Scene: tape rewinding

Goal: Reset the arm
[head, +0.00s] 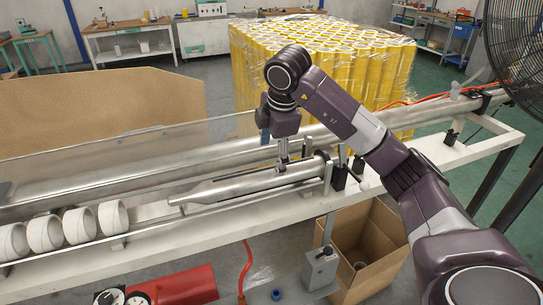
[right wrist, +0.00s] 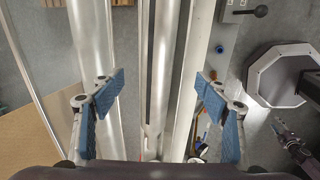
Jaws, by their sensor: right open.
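My right arm (head: 345,115) reaches in from the lower right of the head view, bends at a raised elbow-like joint and points down over the rewinding machine. My right gripper (head: 283,152) hangs above the metal shaft (head: 250,182); its fingers are partly hidden by the arm in that view. In the right wrist view the right gripper (right wrist: 160,92) has its blue-padded fingers wide apart, with nothing held between them. Long metal rails and a tube (right wrist: 155,80) run below the gap. My left gripper does not show.
White rolls (head: 75,225) line the trough at the left. A clear guard and a brown board (head: 100,105) stand behind. Wrapped yellow rolls (head: 330,55) are stacked at the back. An open cardboard box (head: 370,245) and a red tank (head: 175,285) sit in front; a fan (head: 515,50) is at right.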

